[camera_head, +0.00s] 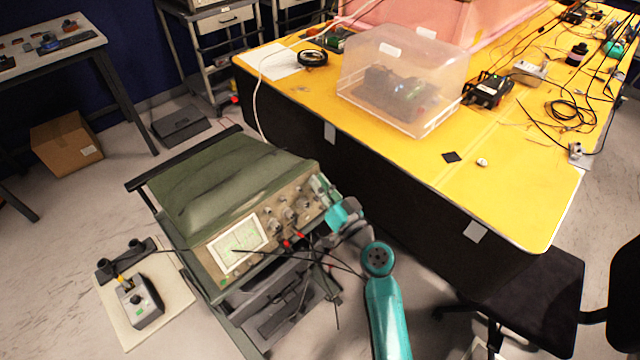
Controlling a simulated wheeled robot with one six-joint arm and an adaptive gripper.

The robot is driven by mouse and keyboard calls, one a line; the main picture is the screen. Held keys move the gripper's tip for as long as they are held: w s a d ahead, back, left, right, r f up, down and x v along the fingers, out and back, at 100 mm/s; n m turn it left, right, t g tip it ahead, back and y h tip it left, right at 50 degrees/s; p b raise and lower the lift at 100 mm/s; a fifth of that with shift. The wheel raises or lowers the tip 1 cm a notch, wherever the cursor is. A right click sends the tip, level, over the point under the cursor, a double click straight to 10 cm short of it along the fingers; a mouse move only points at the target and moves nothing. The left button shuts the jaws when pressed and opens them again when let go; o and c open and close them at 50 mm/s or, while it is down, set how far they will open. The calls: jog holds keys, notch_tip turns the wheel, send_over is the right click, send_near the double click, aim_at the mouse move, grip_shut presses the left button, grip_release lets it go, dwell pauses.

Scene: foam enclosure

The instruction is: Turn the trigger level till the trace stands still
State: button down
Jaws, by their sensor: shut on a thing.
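The oscilloscope (222,185) is a green-cased instrument with a beige front panel, standing on a cart in the lower middle. Its lit screen (237,244) is pale green with a grid; the trace is too small to make out. Several knobs (289,214) sit right of the screen. My gripper (323,192), on the teal arm, is at the panel's right end, shut on what appears to be the trigger level knob. The gripper and wrist hide that knob and the controls around it.
Red and black leads (290,243) hang before the panel. A small grey box (141,301) sits on a board at lower left. A yellow-topped bench (430,180) with a clear plastic cover (401,75) stands close behind my arm. A dark chair (535,300) is at right.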

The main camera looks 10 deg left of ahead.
jog(key=shift+w+d+n+g+y, duration=0.1)
jog(key=shift+n+g+y, duration=0.7)
jog(key=shift+n, duration=1)
jog(key=shift+w+d+n+g+y, duration=0.1)
jog(key=shift+n+g+y, duration=0.65)
jog(key=shift+n, duration=1.05)
jog(key=shift+w+n+g+y, duration=0.1)
jog(key=shift+n+g+y, duration=0.7)
jog(key=shift+n, duration=1)
jog(key=shift+s+n+h, duration=0.1)
jog(key=shift+n+h, duration=0.15)
jog(key=shift+n, duration=0.05)
jog(key=c, duration=1.2)
grip_release()
jog(key=shift+d, duration=0.1)
jog(key=v, duration=1.1)
jog(key=shift+s+d, duration=0.15)
jog(key=shift+d, duration=0.2)
